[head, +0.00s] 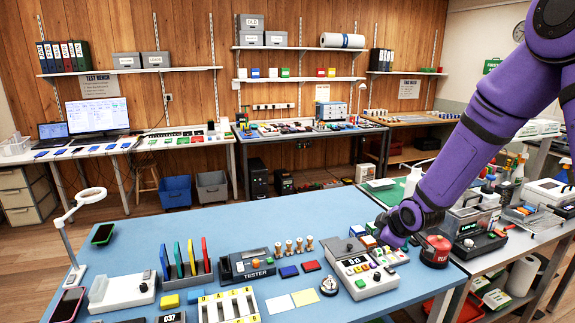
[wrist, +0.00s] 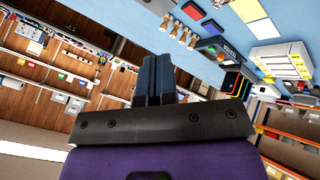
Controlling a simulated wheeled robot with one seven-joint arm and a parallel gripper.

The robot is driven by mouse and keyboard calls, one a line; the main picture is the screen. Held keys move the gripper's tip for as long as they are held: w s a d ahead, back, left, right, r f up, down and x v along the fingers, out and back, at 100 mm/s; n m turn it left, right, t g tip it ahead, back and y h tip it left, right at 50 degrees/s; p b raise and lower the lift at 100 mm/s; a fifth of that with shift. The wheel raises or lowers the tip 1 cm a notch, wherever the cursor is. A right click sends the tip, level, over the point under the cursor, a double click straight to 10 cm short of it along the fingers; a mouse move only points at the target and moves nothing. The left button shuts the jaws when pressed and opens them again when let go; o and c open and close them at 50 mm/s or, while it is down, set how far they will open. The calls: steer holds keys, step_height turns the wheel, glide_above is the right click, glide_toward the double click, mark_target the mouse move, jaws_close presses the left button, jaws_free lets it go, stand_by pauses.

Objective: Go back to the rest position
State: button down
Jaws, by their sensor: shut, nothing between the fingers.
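My gripper (wrist: 155,75) shows in the wrist view with its two dark fingers together and nothing between them. In the head view my purple arm (head: 480,120) comes down from the upper right. Its lower end is over the right part of the blue table (head: 335,210), near a grey and white device with coloured buttons (head: 362,268). The fingers cannot be made out in the head view. In the wrist view the blue table top (wrist: 215,12) lies at the upper right, apart from the fingers.
The table holds a tester (head: 247,265), a rack of coloured cards (head: 186,262), wooden pegs (head: 290,248) and a magnifier lamp (head: 72,225). A red round device (head: 436,252) stands right of my arm's end. The table's back middle is clear.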

steer(key=s+d+r+m+h, duration=0.1)
steer(key=s+d+r+m, duration=0.15)
steer(key=s+r, duration=0.55)
steer(key=s+d+r+m+h, duration=0.15)
steer(key=s+r+m, duration=0.3)
steer(key=r, duration=0.55)
steer(key=s+r+m+g, duration=0.1)
steer(key=s+r, duration=0.3)
steer(key=s, duration=0.7)
steer(key=s+r+m+g, duration=0.1)
steer(key=s+r+m, duration=0.3)
steer(key=s, duration=0.7)
steer(key=shift+s+m, duration=0.2)
steer(key=shift+m, duration=0.1)
